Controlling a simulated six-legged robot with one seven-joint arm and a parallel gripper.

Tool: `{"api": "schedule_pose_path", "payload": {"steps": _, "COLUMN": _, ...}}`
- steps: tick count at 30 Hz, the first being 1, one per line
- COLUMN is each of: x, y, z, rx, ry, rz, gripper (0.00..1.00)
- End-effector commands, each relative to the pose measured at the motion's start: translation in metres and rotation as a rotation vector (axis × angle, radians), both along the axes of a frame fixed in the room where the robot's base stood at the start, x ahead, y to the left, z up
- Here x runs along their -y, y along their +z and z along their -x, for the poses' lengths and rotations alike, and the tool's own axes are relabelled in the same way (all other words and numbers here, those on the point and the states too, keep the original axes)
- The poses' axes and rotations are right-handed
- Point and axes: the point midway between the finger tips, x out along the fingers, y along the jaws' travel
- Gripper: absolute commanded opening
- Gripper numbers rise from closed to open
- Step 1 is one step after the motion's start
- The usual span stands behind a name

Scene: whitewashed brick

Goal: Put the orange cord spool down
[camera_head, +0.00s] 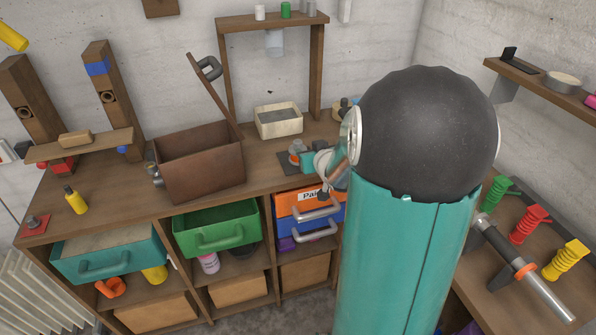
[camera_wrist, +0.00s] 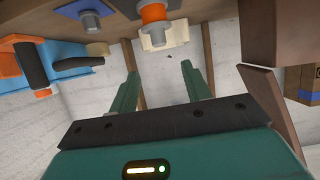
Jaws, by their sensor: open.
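In the head view, my gripper (camera_head: 312,163) is small and partly hidden by my own arm. A small orange item (camera_head: 295,158), probably the same spool, shows beside it on the bench (camera_head: 110,192).
A brown open box (camera_head: 200,165) and a cream tray (camera_head: 279,122) stand nearby. Below the bench edge, the green drawer (camera_head: 218,228) and orange drawer (camera_head: 300,203) stick out. Green, red (camera_head: 527,226) and yellow coils stand at right.

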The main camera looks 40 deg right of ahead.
Motion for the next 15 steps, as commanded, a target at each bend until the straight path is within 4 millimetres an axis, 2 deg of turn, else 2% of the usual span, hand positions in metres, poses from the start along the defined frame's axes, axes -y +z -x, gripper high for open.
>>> {"api": "schedule_pose_path", "payload": {"steps": 4, "x": -0.03, "y": 0.027, "z": 0.003, "rx": -0.066, "ry": -0.011, "rz": 0.036, "gripper": 0.48}}
{"api": "schedule_pose_path", "payload": {"steps": 8, "x": -0.072, "y": 0.054, "z": 0.02, "rx": -0.167, "ry": -0.024, "rz": 0.053, "gripper": 0.48}}
{"api": "schedule_pose_path", "payload": {"steps": 11, "x": -0.109, "y": 0.071, "z": 0.043, "rx": -0.249, "ry": -0.019, "rz": 0.045, "gripper": 0.48}}
{"api": "schedule_pose_path", "payload": {"steps": 15, "x": -0.163, "y": 0.087, "z": 0.086, "rx": -0.368, "ry": 0.02, "rz": 0.013, "gripper": 0.48}}
